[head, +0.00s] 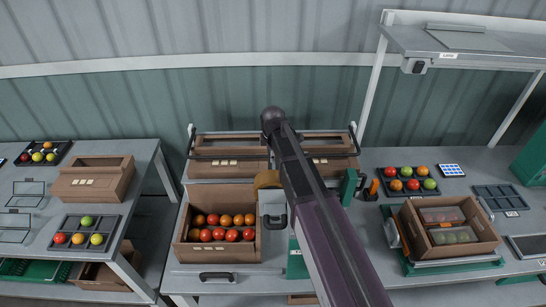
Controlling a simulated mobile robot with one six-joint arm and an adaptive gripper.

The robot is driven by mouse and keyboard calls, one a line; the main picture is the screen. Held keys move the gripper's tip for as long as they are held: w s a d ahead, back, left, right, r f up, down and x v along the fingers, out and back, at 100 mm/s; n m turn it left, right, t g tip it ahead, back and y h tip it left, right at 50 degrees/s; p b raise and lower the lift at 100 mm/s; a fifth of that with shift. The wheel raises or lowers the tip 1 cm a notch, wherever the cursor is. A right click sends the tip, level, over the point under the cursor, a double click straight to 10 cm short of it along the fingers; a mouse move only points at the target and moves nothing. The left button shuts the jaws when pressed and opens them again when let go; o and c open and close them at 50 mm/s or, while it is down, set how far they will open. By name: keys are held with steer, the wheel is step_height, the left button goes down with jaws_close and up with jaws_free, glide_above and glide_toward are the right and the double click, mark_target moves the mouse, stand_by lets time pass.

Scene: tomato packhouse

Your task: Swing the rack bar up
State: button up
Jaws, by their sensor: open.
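The rack bar (229,156) is a thin dark bar running sideways across the front of the upper rack. It is low, in front of the cardboard cartons, with its side arms rising to posts at both ends. My arm crosses in front of the bar's middle and hides part of it. My gripper (276,219) appears just left of my arm, beside the tomato carton and nearer than the bar. Its dark fingers look open and empty, apart from the bar. My arm partly hides it.
Brown cartons (230,142) stand behind the bar. A carton of tomatoes (221,194) stands below it. On the right are a tomato tray (408,197), an orange-topped tool and a carton of packs (470,253). A bench with tomato trays (138,190) is on the left.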

steer(key=shift+f, duration=0.1)
stand_by(0.3)
jaws_close()
steer(key=shift+w+d, duration=0.1)
